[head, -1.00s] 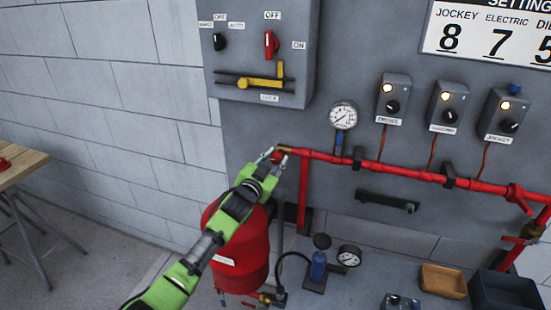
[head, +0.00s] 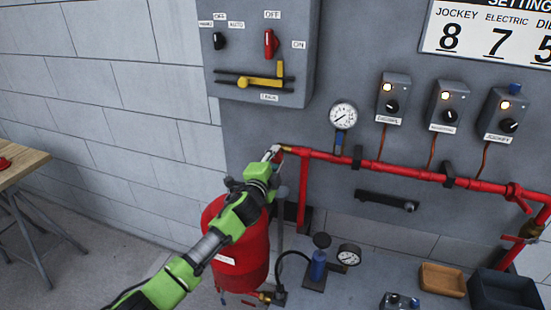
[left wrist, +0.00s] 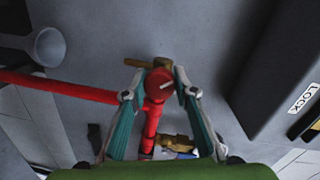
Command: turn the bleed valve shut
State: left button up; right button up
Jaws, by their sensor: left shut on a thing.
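The bleed valve sits at the left end of the red pipe. In the left wrist view its round red handle (left wrist: 160,84) lies between my fingers, with brass fittings close by. My left gripper (head: 272,153) reaches the pipe end from the lower left and is shut on the handle. In the left wrist view its two fingers (left wrist: 160,90) stand on either side of the handle. In the head view the gripper mostly hides the valve; a small brass part (head: 285,149) shows beside it. My right gripper is not in view.
The red pipe (head: 400,172) runs right along the grey panel. A pressure gauge (head: 342,115) stands above it. A red tank (head: 240,262) is below my left arm. A control box (head: 262,50) hangs above. A wooden table (head: 20,166) is at the far left.

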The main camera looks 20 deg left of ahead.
pick_arm(q)
jog(key=m, duration=0.4)
jog(key=shift+f+y, duration=0.15)
jog(key=shift+y, duration=0.15)
jog(key=shift+m, duration=1.8)
jog(key=shift+t, duration=0.3)
jog(key=o, duration=1.1)
jog(key=s, duration=1.2)
jog(key=shift+d+r, duration=0.3)
jog(key=shift+f, duration=0.1)
